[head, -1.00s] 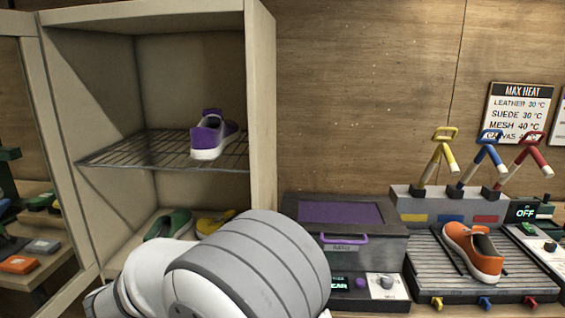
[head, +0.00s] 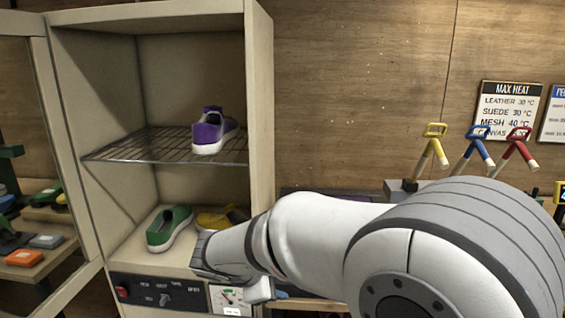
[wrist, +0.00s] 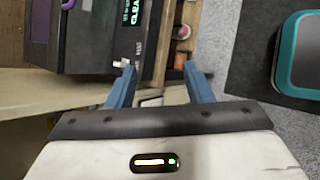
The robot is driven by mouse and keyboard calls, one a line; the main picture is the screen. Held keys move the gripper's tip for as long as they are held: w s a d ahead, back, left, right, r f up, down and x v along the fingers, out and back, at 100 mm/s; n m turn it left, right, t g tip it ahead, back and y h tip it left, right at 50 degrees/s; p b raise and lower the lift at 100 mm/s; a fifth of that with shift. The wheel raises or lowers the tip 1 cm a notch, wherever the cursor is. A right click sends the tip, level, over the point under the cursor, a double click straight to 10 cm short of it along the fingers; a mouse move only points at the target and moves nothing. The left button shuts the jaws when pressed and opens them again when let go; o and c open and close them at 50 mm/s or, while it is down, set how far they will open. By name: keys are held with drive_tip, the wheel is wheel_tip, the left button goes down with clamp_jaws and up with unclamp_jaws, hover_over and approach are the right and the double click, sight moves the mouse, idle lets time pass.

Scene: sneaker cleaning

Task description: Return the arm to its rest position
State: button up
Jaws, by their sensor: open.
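My arm (head: 330,235) reaches across the lower right of the head view, and its gripper end points down and left, in front of the cabinet's base. The fingers are mostly hidden there. In the wrist view my gripper (wrist: 157,88) is open, with two blue fingers apart and nothing between them. Below the fingers lie a dark machine's front and a drawer or shelf area.
An open cabinet (head: 262,110) holds a purple shoe (head: 211,132) on a wire rack, with green (head: 169,228) and yellow (head: 214,218) shoes below. Yellow, blue and red handles (head: 518,145) stand right. A teal-edged object (wrist: 298,55) lies on a dark mat (wrist: 255,60).

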drive_tip(key=s+d+m+g+y, duration=0.3)
drive_tip(key=s+d+m+y, duration=0.3)
drive_tip(key=s+d+m, duration=1)
drive_tip(key=shift+s+d+f+m+g, duration=0.3)
drive_tip(key=shift+s+f+m, duration=0.1)
drive_tip(key=shift+s+m, duration=0.7)
drive_tip(key=shift+w, duration=0.2)
drive_tip(key=shift+c, duration=1.1)
